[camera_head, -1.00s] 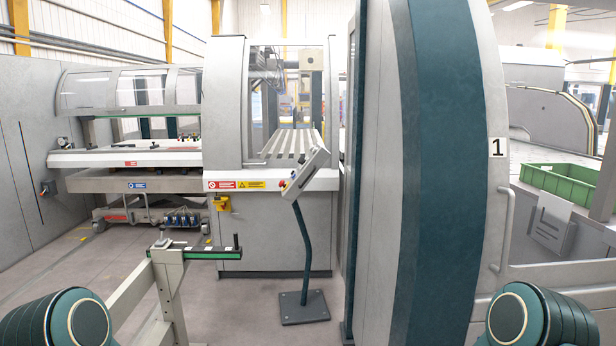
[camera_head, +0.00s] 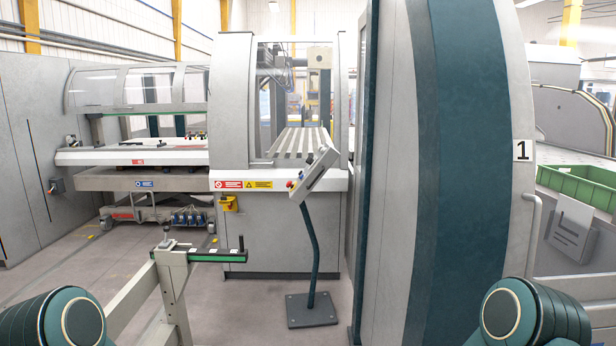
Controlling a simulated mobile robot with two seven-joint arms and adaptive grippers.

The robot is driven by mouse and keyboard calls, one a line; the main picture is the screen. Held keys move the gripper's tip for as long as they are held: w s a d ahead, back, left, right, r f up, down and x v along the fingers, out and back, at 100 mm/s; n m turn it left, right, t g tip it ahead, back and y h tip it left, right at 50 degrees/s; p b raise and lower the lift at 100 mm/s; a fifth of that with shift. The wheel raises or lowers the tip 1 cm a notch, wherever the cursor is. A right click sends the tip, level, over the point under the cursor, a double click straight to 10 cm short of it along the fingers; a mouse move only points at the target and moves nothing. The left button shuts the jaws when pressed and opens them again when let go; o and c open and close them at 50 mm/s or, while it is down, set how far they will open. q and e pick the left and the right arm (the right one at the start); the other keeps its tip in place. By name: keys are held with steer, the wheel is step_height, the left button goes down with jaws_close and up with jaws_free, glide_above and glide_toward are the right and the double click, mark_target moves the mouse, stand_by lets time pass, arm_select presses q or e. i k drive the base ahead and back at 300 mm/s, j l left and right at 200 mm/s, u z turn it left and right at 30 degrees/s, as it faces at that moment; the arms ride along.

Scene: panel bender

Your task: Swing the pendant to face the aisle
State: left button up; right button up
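The pendant (camera_head: 315,172) is a grey, slanted control panel on top of a thin, bent dark teal post (camera_head: 312,243). The post stands on a square dark floor plate (camera_head: 312,309). The pendant is seen nearly edge-on, tilted, in front of the machine's slatted table, and its screen face cannot be made out. Only teal parts of my two arms show, in the lower left and lower right corners. Neither gripper is in view, and nothing of mine touches the pendant.
A beige stand with a green-edged rail (camera_head: 217,256) is at the front left. A tall curved grey and teal cabinet (camera_head: 465,160) marked 1 fills the right, with a green crate (camera_head: 580,186) beyond it. Floor (camera_head: 245,310) is clear between the stand and the post.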

mark_target(326, 155)
steer(key=i+l+u, duration=0.15)
steer(key=i, duration=0.45)
steer(key=i+l+u, duration=0.15)
steer(key=i, duration=0.45)
steer(key=i+j+z, duration=0.2)
steer(key=i, duration=0.2)
steer(key=i+j+z, duration=0.15)
steer(key=i, duration=0.25)
steer(key=i+j+z, duration=0.2)
steer(key=i, duration=0.15)
